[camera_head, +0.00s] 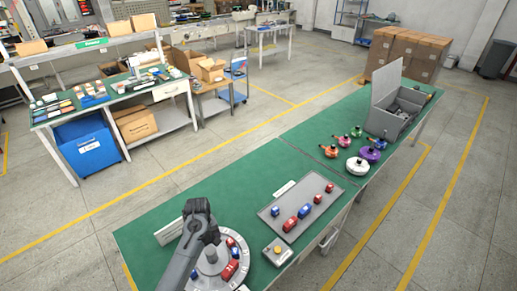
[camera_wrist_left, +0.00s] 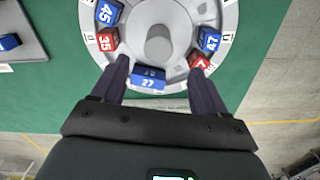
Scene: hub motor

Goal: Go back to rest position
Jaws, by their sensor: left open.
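In the left wrist view, a round light-grey hub (camera_wrist_left: 181,18) with a central post holds blue and red numbered blocks around its rim. I see blue 45 (camera_wrist_left: 109,13), red 35 (camera_wrist_left: 108,39), blue 47 (camera_wrist_left: 209,39) and a partly covered red block (camera_wrist_left: 198,60). A blue block marked 27 (camera_wrist_left: 149,80) lies between the spread dark fingers of my left gripper (camera_wrist_left: 160,88), with gaps on both sides. In the head view my left gripper (camera_head: 211,238) is over the hub (camera_head: 203,283), partly hiding it. My right gripper is not in view.
A grey tray (camera_head: 277,216) with red and blue blocks lies on the green table beside the hub. A button box (camera_head: 278,251) stands nearby. Farther along are colourful parts (camera_head: 357,166) and an open grey box (camera_head: 393,122). The table left of the arm is mostly clear.

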